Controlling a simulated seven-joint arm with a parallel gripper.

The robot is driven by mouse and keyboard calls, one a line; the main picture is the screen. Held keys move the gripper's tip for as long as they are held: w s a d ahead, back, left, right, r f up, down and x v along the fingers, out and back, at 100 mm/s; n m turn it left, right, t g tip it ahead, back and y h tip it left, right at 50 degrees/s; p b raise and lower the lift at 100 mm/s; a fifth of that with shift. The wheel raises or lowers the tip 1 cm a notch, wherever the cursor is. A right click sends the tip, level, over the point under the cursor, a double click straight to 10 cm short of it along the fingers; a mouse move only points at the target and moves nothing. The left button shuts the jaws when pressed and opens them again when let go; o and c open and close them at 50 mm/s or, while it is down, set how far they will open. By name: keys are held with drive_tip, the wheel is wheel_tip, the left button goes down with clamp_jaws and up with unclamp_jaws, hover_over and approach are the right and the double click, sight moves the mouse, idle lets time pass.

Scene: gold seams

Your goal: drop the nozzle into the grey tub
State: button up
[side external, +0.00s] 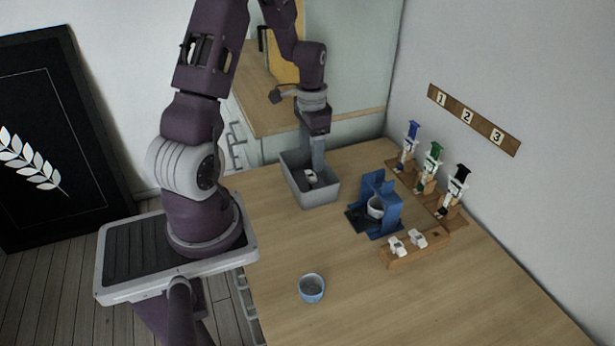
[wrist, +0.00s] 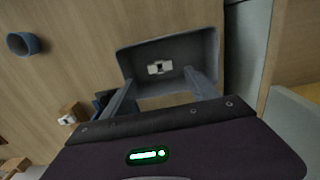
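The grey tub (side external: 321,193) stands on the table below my gripper (side external: 317,168). A small white nozzle (side external: 311,177) shows inside the tub. In the wrist view the nozzle (wrist: 160,68) appears against the floor of the tub (wrist: 208,48), beyond the fingertips. My gripper (wrist: 159,78) has its two fingers wide apart there, with nothing between them. In the side view the near finger hides part of the tub's inside. I cannot tell whether the nozzle lies flat on the floor.
A blue stand (side external: 379,196) with a white cup (side external: 375,207) is right of the tub. A wooden rack (side external: 416,250) holds two white nozzles. Three syringe-like tools (side external: 430,168) stand under numbers 1 to 3. A blue bowl (side external: 312,288) sits in front, with clear table around it.

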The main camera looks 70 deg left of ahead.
wheel_tip(320, 180, up, 7)
idle(0.4)
drive_tip(key=shift+r, duration=0.1)
drive_tip(key=s+d+r+t+y, duration=0.1)
drive_tip(key=s+d+r+t, duration=0.15)
drive_tip(key=d+r, duration=1.1)
drive_tip(key=s+d+r+t+h, duration=0.1)
drive_tip(key=s+d+t, duration=0.2)
drive_tip(key=s+d, duration=0.7)
drive_tip(key=shift+s+d+r, duration=0.2)
drive_tip(key=shift+d+r, duration=0.15)
drive_tip(key=shift+d, duration=0.1)
